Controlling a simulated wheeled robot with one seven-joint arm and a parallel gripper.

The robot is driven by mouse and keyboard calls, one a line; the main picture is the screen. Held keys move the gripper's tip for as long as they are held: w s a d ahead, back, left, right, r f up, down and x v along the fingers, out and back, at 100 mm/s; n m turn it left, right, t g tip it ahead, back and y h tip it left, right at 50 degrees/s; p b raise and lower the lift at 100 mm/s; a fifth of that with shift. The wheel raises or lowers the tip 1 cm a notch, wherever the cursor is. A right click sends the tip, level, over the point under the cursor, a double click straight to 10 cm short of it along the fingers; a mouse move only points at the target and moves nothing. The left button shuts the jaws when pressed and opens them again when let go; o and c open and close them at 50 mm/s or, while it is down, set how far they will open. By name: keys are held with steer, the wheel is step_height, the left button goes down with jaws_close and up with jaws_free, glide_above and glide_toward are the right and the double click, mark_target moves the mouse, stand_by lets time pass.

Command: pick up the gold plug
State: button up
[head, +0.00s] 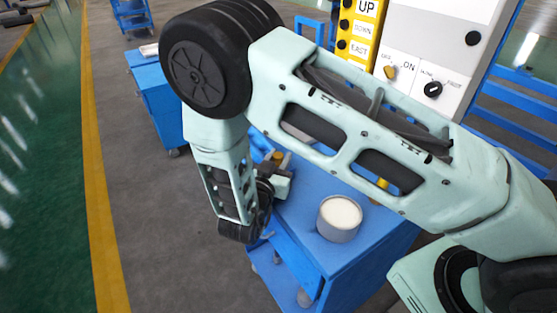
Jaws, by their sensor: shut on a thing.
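My gripper (284,174) is low over the blue cart, at the end of my pale green arm, left of the picture's middle. It is small in the picture, and my arm hides part of it. A small gold piece, which looks like the gold plug (279,155), shows at the fingertips. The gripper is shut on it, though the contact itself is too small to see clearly. I cannot tell whether the plug is clear of the cart top.
A round grey container with a white top (340,217) stands on the blue cart (378,247), right of my gripper. A control panel (428,50) with a yellow button strip (358,30) stands behind. Another blue cart (158,95) is at the left. Open floor lies left.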

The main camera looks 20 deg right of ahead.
mark_target(279, 155)
step_height(279, 155, up, 10)
steer(key=shift+f+b, duration=0.1)
steer(key=shift+b, duration=0.3)
steer(key=shift+s, duration=0.1)
